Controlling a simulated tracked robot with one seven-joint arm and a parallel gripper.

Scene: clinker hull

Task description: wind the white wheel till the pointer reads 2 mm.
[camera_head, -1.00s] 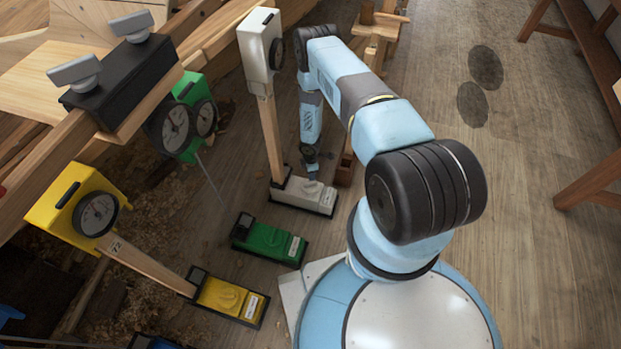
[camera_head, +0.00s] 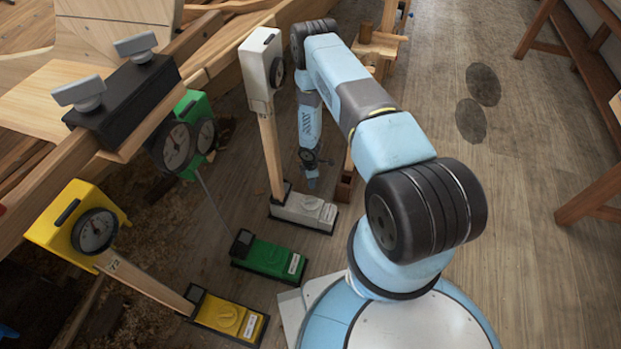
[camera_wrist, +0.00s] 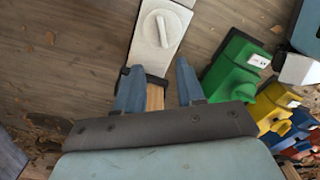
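The white wheel (camera_head: 311,203) is a round knob with a raised grip bar on the white base (camera_head: 285,210), which stands on the floor. In the wrist view the wheel (camera_wrist: 160,28) is beyond the fingertips with its bar along the base. A wooden post joins the base to a white gauge box (camera_head: 257,70). Its dark dial (camera_head: 277,72) is turned side-on, so the pointer and reading cannot be made out. My gripper (camera_head: 311,182) is just above the base, apart from the wheel. In the wrist view my gripper (camera_wrist: 157,68) is open, its two blue fingers spread with nothing held.
A green base (camera_head: 268,257) and a yellow base (camera_head: 228,318) stand nearby, with a green gauge (camera_head: 187,140) and a yellow gauge (camera_head: 80,220). A wooden block (camera_head: 344,188) is close to the right of the white base. Open floor lies to the right.

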